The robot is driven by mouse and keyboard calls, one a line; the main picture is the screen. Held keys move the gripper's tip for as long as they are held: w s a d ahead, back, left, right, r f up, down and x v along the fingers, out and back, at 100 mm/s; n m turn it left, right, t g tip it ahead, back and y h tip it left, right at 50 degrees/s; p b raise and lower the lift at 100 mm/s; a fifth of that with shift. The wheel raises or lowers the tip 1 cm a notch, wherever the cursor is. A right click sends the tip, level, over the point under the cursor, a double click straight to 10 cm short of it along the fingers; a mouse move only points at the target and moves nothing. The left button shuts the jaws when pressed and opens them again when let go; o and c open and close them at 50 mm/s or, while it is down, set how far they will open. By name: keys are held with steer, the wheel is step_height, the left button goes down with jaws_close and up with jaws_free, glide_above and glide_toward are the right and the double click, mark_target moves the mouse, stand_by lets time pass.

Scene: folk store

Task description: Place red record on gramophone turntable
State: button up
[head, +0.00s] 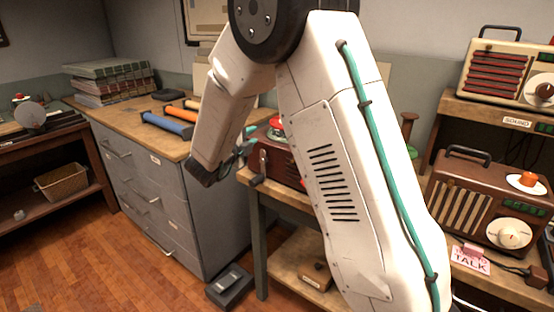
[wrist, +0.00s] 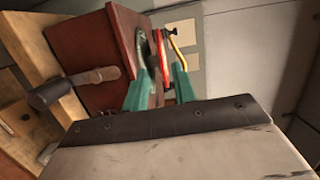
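The gramophone (head: 279,160) is a reddish-brown wooden box on the bench, partly hidden behind my arm in the head view. In the wrist view its box (wrist: 88,48) appears turned on its side, with a crank handle (wrist: 75,87) at left. The red record (wrist: 164,55) shows nearly edge-on beside the dark turntable (wrist: 146,47); whether they touch is unclear. Red also shows atop the box in the head view (head: 276,128). My gripper (wrist: 164,76) has its teal fingers apart, with the record's near edge in the gap. The gripper (head: 243,150) is beside the box's left side.
A yellow arm (wrist: 178,44) with a dark end stands just beyond the record. A grey drawer cabinet (head: 155,190) with orange and blue rolls is at left. Radios (head: 492,200) stand on the shelves at right. The wooden floor at lower left is mostly clear.

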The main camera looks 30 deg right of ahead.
steer(key=s+a+r+n+t+y, duration=0.2)
steer(key=s+a+r+n+y, duration=0.2)
steer(key=a+n+y, duration=0.4)
steer(key=s+a+r+n+t+y, duration=0.1)
steer(key=s+a+r+n+y, duration=0.35)
steer(key=a+n+y, duration=0.35)
steer(key=s+d+f+n+g, duration=0.1)
steer(key=s+n+g, duration=0.2)
steer(key=s, duration=0.8)
steer(key=s+d+f+n+g, duration=0.2)
steer(key=s+n+g, duration=0.2)
steer(key=s, duration=0.7)
steer(key=s+d+f+n+g+h, duration=0.1)
steer(key=s+d+n+g, duration=0.1)
steer(key=s+n, duration=0.4)
steer(key=s+g, duration=0.1)
steer(key=s, duration=0.4)
steer(key=shift+s+f+n+g, duration=0.25)
steer(key=shift+f+n+g, duration=0.05)
steer(key=shift+g, duration=0.1)
steer(key=shift+d, duration=0.1)
